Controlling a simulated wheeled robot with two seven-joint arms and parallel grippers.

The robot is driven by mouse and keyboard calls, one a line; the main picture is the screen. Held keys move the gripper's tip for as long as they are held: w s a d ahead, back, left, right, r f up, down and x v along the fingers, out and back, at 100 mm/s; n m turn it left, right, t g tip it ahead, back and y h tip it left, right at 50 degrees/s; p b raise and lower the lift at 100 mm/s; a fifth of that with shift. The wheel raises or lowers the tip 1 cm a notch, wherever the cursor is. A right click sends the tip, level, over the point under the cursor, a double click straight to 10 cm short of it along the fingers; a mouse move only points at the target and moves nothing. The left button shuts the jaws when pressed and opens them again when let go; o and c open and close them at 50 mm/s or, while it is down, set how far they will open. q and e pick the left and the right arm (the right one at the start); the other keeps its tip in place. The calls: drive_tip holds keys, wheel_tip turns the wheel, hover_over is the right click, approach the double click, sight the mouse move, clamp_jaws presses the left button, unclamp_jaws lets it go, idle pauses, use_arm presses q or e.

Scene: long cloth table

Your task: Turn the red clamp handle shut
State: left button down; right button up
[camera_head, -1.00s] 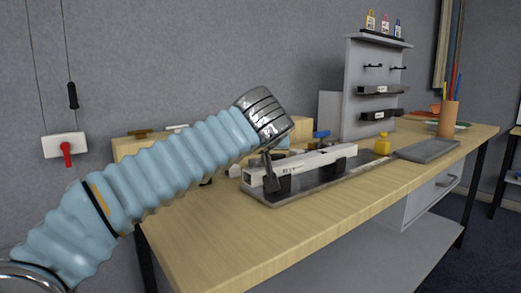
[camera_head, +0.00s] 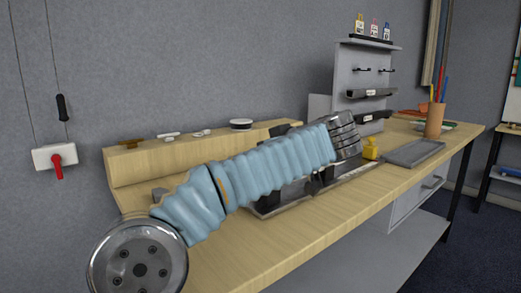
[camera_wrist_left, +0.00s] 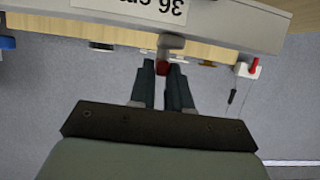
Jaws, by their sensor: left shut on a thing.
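A small red handle (camera_wrist_left: 162,69) shows between the fingertips of my left gripper (camera_wrist_left: 164,72) in the left wrist view. The gripper is shut on it. Just above it in that picture is a grey clamp part (camera_wrist_left: 170,42), against a long white bar (camera_wrist_left: 225,22) with black print. In the head view my left arm reaches across the clamp fixture (camera_head: 345,176) and hides the red handle and most of the bar. I cannot tell the handle's angle from there. My right gripper is in neither view.
The fixture lies on the long wooden table (camera_head: 245,262). A yellow block (camera_head: 370,149) and a grey tray (camera_head: 413,153) are to its right, with a pen cup (camera_head: 435,120) beyond. A wall switch with a red lever (camera_head: 57,168) hangs left. The front table strip is clear.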

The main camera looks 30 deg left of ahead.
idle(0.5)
use_arm(q)
drive_tip(key=c, duration=1.2)
unclamp_jaws()
drive_tip(key=shift+o, duration=0.2)
drive_tip(key=p+v, duration=0.1)
drive_tip(key=v, duration=1.2)
drive_tip(key=shift+d+r+p, duration=0.25)
drive_tip(key=shift+d+p, duration=0.05)
drive_tip(key=shift+d, duration=0.1)
drive_tip(key=shift+w, duration=0.1)
